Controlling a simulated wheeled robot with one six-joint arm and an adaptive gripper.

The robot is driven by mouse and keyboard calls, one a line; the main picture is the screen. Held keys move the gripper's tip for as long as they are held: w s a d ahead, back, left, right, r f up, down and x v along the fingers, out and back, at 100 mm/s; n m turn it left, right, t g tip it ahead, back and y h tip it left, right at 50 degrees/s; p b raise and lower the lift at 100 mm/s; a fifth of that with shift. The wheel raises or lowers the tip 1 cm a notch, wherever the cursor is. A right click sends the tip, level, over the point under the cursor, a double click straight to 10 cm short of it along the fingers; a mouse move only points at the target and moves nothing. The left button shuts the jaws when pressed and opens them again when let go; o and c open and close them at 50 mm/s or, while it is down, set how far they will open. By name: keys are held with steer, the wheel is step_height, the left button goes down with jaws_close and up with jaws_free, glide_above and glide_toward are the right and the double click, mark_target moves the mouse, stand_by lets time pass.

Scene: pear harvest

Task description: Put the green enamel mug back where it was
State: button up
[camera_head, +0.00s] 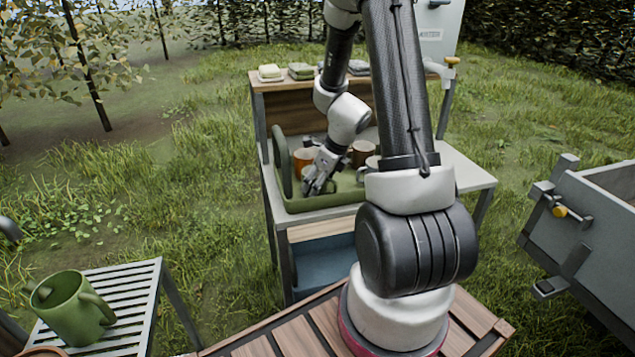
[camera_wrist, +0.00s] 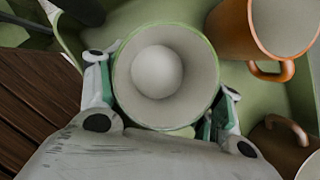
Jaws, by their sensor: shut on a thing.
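The green enamel mug (camera_wrist: 135,108) has a thin green rim and a pale inside, and its open mouth faces the wrist camera. My gripper (camera_wrist: 163,88) is shut on it, with one finger on each side of the mug. In the head view my gripper (camera_head: 321,172) is low over a green tray (camera_head: 318,204) on the bench. The mug cannot be made out there, and whether it touches the tray is unclear. The tray floor also shows in the wrist view (camera_wrist: 238,80).
An orange mug (camera_wrist: 234,30) and a brown mug (camera_wrist: 272,150) stand close to the right of my gripper. Folded cloths (camera_head: 301,71) lie on the bench's upper shelf. A green jug (camera_head: 72,308) stands on a slatted table at left. A grey cart (camera_head: 580,225) is at right.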

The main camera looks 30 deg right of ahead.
steer(key=o, duration=0.9)
steer(key=shift+f, duration=0.1)
steer(key=v, duration=1.2)
steer(key=s+a+r+n, duration=0.7)
steer(key=s+r+n, duration=0.3)
steer(key=n, duration=0.6)
steer(key=shift+s+a+r+n+h, duration=0.1)
steer(key=shift+s+r+n+h, duration=0.25)
steer(key=shift+s+r+n, duration=1.1)
steer(key=shift+s+r+n+h, duration=0.4)
steer(key=shift+s+n, duration=1.25)
steer(key=shift+n, duration=1.65)
steer(key=shift+s+a+r+n+h, duration=0.1)
steer(key=shift+s+r+n+h, duration=0.25)
steer(key=shift+s+r+n, duration=1.1)
